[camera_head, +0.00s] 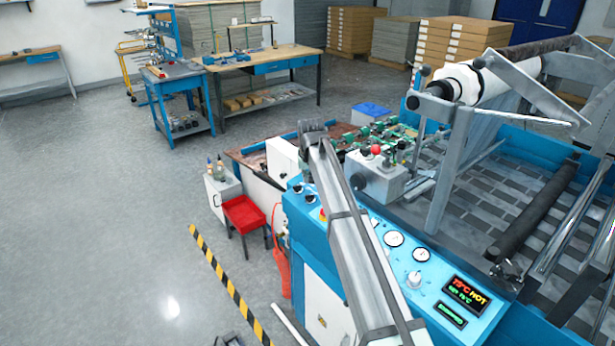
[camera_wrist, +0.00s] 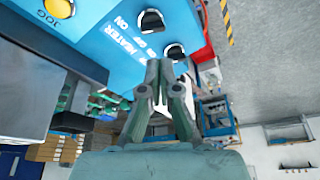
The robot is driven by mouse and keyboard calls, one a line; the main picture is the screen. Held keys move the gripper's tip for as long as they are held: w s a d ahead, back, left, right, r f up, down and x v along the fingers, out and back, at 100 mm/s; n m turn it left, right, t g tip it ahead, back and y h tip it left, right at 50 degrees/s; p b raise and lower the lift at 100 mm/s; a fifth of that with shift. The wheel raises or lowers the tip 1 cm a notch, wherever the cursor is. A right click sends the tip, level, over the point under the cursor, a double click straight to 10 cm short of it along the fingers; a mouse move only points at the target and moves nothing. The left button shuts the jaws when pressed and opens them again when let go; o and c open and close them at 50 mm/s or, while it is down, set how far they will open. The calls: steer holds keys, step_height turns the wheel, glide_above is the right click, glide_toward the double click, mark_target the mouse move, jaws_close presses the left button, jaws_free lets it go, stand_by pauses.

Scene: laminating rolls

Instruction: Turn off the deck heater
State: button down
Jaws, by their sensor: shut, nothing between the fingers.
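The heater switch shows in the wrist view as a black rotary knob (camera_wrist: 151,20) with a white mark, beside the words HEATER, OFF and ON on the blue control panel (camera_wrist: 108,20). I cannot tell which word its mark points to. A second dark knob (camera_wrist: 174,50) sits nearer the fingertips. My gripper (camera_wrist: 166,64) is shut and empty, with its tips close to the panel below the heater knob in the picture; contact cannot be judged. My arm covers part of the panel there, and the gripper cannot be made out.
The panel also carries gauges (camera_head: 394,239), a pale knob (camera_head: 414,280) and a yellow JOG button (camera_wrist: 58,8). The laminating roll (camera_head: 473,82) and its metal frame stand right of my arm.

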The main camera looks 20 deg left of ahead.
mark_target(309, 197)
steer(key=p+x, duration=0.2)
steer(key=x, duration=0.5)
steer(key=shift+w+f, duration=0.15)
steer(key=shift+f, duration=0.15)
steer(key=shift+a, duration=0.15)
